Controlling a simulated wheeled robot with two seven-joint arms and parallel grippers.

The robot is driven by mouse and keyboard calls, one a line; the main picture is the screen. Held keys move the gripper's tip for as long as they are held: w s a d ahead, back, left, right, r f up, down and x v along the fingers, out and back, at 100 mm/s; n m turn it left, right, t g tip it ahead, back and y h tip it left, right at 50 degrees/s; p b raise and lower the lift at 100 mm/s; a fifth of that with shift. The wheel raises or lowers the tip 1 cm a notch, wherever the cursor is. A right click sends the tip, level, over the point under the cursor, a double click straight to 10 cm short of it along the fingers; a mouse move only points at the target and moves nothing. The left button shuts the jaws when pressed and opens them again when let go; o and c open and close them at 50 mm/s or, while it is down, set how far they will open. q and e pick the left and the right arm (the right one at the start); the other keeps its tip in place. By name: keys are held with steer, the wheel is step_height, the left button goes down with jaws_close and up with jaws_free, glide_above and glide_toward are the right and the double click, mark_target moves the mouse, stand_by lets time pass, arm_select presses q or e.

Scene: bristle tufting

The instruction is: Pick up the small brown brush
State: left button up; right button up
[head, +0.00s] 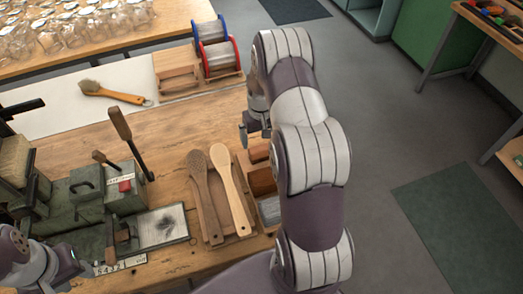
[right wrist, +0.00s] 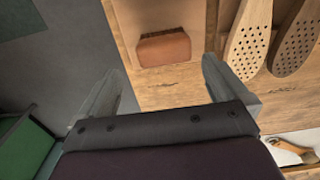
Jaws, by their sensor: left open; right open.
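A small brush (head: 112,95) with an orange-brown handle and pale bristles lies on a white sheet at the back left. It also shows at the lower right edge of the right wrist view (right wrist: 293,150). A small reddish-brown block (right wrist: 163,48) lies in a wooden tray ahead of the fingers in the right wrist view; I cannot tell if it is a brush. My right gripper (head: 244,134) is open and empty above the bench near that tray. My left arm shows at the lower left of the head view, but its fingers are not visible.
Two perforated paddle-shaped wooden pieces (head: 233,190) lie beside the tray compartments (head: 262,181). A green machine with levers (head: 130,145) stands at the left. Blue and red spools (head: 215,50) and many glass jars (head: 65,30) are behind. Floor is open at the right.

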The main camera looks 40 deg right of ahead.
mark_target(260, 148)
steer(key=shift+a+f, duration=0.3)
steer(key=shift+f, duration=0.3)
steer(key=shift+a+f, duration=0.25)
steer(key=f, duration=0.1)
steer(key=f+p, duration=0.1)
steer(key=f, duration=0.3)
steer(key=shift+s+d+f+p, duration=0.15)
steer(key=shift+d+f+p, duration=0.1)
steer(key=shift+p, duration=0.05)
steer(key=shift+a+r, duration=0.1)
steer(key=shift+a, duration=0.1)
steer(key=c, duration=0.3)
arm_select(q)
steer(key=shift+s+a+r, duration=0.1)
steer(key=shift+a+r, duration=0.45)
steer(key=shift+r, duration=0.25)
arm_select(e)
steer(key=c, duration=0.6)
